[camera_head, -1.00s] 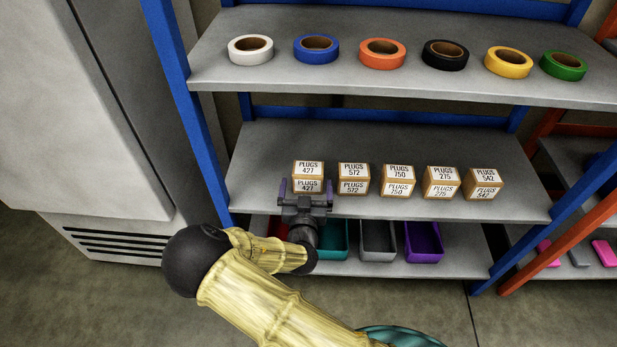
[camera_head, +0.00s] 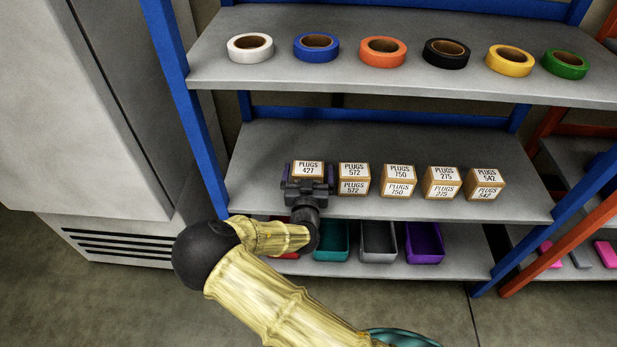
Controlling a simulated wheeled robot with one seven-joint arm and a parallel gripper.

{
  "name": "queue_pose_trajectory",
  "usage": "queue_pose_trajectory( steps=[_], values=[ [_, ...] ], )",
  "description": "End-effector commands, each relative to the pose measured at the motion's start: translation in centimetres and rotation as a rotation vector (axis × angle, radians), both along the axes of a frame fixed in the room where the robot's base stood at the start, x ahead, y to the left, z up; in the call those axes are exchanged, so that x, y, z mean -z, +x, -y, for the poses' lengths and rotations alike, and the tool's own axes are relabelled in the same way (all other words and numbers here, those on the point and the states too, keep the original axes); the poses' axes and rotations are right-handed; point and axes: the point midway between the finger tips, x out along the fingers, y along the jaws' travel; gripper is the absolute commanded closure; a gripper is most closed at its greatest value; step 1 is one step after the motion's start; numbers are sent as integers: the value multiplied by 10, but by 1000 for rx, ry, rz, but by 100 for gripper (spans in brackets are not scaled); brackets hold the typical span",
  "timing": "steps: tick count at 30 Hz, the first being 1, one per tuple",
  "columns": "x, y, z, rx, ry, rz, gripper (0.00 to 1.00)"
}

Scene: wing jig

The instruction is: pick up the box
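Several small brown boxes with white PLUGS labels stand in a row on the middle shelf (camera_head: 400,209). The leftmost box, PLUGS 427 (camera_head: 308,168), has my gripper (camera_head: 307,176) right at its front. The gripper's fingers stand apart, one at each side of this box, and its body hides the box's front face. Whether the fingers touch the box cannot be told. To the right stand the PLUGS 572 box (camera_head: 354,179), the PLUGS 750 box (camera_head: 398,181), the PLUGS 275 box (camera_head: 443,183) and the PLUGS 542 box (camera_head: 485,184).
The upper shelf (camera_head: 400,84) holds several tape rolls (camera_head: 383,52). The lower shelf holds bins, among them a teal bin (camera_head: 331,241), a grey bin (camera_head: 378,242) and a purple bin (camera_head: 424,243). A blue post (camera_head: 187,100) stands at the left. The 572 box is close to the gripper's right side.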

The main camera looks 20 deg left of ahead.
Motion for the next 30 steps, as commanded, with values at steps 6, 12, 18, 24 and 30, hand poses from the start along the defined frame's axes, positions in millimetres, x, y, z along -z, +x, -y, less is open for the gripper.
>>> queue_pose_trajectory(
  steps=[6, 12, 18, 24, 30],
  values=[
    [0, 0, 0, 0, 0, 0, 45],
    [0, 0, 0, 0, 0, 1, 51],
    [-10, 0, 0, 1, 1, 2, 51],
    [-43, 0, 0, 1, 5, 2, 51],
    [-81, 0, 0, 1, 5, 2, 51]
  ],
)
